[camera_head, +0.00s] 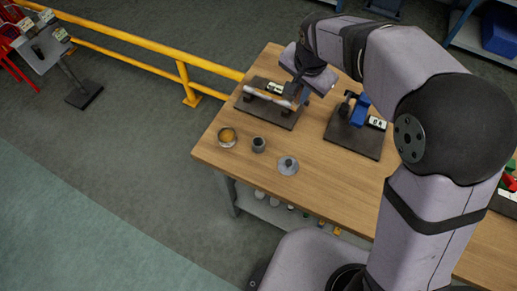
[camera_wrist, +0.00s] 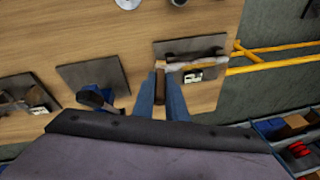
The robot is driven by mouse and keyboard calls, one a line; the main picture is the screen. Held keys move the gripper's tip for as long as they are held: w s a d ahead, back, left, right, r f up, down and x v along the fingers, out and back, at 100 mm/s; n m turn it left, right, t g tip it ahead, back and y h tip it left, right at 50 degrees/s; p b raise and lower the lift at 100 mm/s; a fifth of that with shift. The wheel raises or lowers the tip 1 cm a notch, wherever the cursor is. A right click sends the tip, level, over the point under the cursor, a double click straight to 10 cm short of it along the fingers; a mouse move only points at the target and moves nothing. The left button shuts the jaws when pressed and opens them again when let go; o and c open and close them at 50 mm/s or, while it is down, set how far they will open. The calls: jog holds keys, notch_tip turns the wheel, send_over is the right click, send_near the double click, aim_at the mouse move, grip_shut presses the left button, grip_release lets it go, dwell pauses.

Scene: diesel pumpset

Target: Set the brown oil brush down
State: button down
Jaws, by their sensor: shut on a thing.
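The brown oil brush (camera_wrist: 160,88) is between the two blue fingers of my gripper (camera_wrist: 162,78) in the wrist view. My gripper is shut on it, above the inner edge of a dark plate (camera_wrist: 215,43). A pale bar (camera_wrist: 196,64) runs across the plate beside the brush. I cannot tell whether it is part of the brush or of the stand. In the head view my gripper (camera_head: 300,94) is over the right end of this plate (camera_head: 262,111), which carries a white label (camera_head: 275,88). Whether the brush touches the plate is unclear.
A tin with amber contents (camera_head: 227,137), a grey cup (camera_head: 258,144) and a grey round piece (camera_head: 288,165) stand on the wooden table (camera_head: 323,190). A second dark plate (camera_head: 352,142) with a blue item (camera_head: 360,109) is to the right. A yellow rail (camera_head: 150,51) runs beyond the table.

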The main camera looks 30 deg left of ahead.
jog(key=s+a+f+n+g+h+b, duration=0.1)
jog(key=s+a+f+n, duration=0.1)
jog(key=s+a, duration=0.5)
jog(key=shift+s+a+n, duration=0.4)
jog(key=shift+s+n, duration=0.1)
jog(key=shift+s, duration=0.5)
jog(key=shift+f+p, duration=1.55)
jog(key=shift+f, duration=3.25)
jog(key=shift+f, duration=0.2)
jog(key=c, duration=1.8)
grip_release()
jog(key=shift+o, duration=0.2)
